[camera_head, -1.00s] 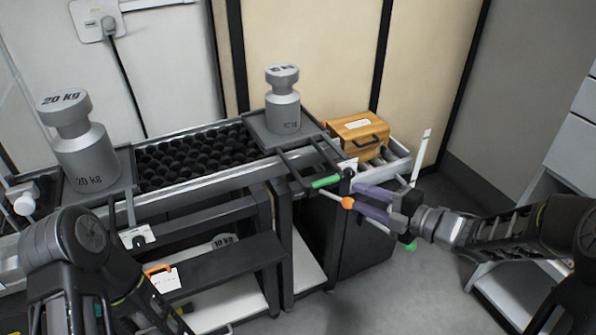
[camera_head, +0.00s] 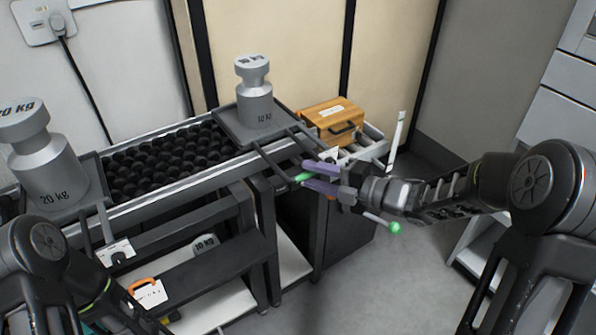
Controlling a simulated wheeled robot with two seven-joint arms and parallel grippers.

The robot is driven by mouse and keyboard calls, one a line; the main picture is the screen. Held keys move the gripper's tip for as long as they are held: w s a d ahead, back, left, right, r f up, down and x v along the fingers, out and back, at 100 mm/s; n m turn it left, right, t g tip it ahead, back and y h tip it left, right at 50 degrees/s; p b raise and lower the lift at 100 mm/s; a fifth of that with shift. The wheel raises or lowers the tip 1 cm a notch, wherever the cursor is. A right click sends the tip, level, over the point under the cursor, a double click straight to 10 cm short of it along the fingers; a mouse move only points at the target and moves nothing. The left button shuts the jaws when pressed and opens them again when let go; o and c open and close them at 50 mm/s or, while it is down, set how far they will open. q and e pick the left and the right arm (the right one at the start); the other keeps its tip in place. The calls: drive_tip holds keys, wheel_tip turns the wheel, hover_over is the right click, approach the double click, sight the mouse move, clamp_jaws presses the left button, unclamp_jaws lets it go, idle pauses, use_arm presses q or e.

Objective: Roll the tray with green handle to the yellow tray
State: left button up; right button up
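The tray with the green handle (camera_head: 224,122) is grey and carries a 10 kg weight (camera_head: 254,98) at the right part of the roller bed. Its bars run forward to the green handle (camera_head: 304,177). My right gripper (camera_head: 308,176) has its purple fingers apart, one above and one below the green handle, which is partly hidden. I cannot tell whether they touch it. A yellow-orange box (camera_head: 328,112) with a dark handle sits beyond the tray; no separate yellow tray is clear to me. My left arm is at the lower left, with its gripper out of view.
A 20 kg weight (camera_head: 45,160) stands on another tray at the left. Black rollers (camera_head: 165,160) lie between the two trays. A rod with a green ball (camera_head: 394,228) sticks out below my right gripper. An orange-handled item (camera_head: 146,288) is on the lower shelf.

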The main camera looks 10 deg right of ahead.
drive_tip(key=shift+x, duration=2.4)
drive_tip(key=shift+c, duration=0.2)
clamp_jaws()
